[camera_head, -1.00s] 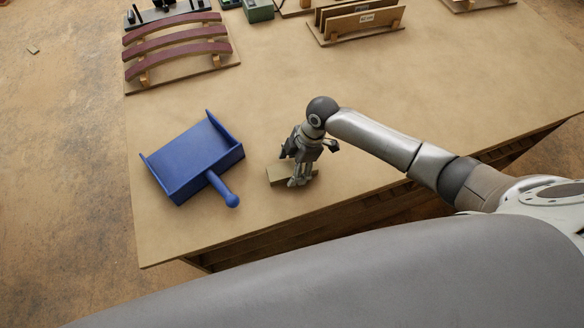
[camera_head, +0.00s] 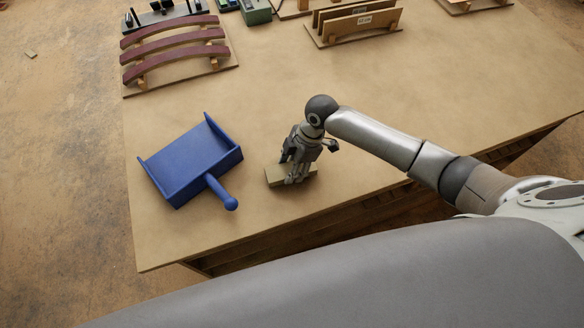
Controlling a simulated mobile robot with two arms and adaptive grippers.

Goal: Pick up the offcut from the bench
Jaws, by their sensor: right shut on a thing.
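The offcut (camera_head: 276,176) is a small, flat, pale wooden piece on the bench (camera_head: 330,215), close to the bench's near edge. My right gripper (camera_head: 295,178) points down over it, with its fingers shut on it. The fingers hide the middle of the offcut, and its ends show on both sides. Whether it is clear of the bench top cannot be told. My left gripper is not in view.
A blue dustpan (camera_head: 190,163) lies left of the offcut, its handle toward the near edge. A rack of curved dark-red strips (camera_head: 175,45) stands at the back left. A wooden holder with upright boards (camera_head: 355,25) stands at the back. The bench between is clear.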

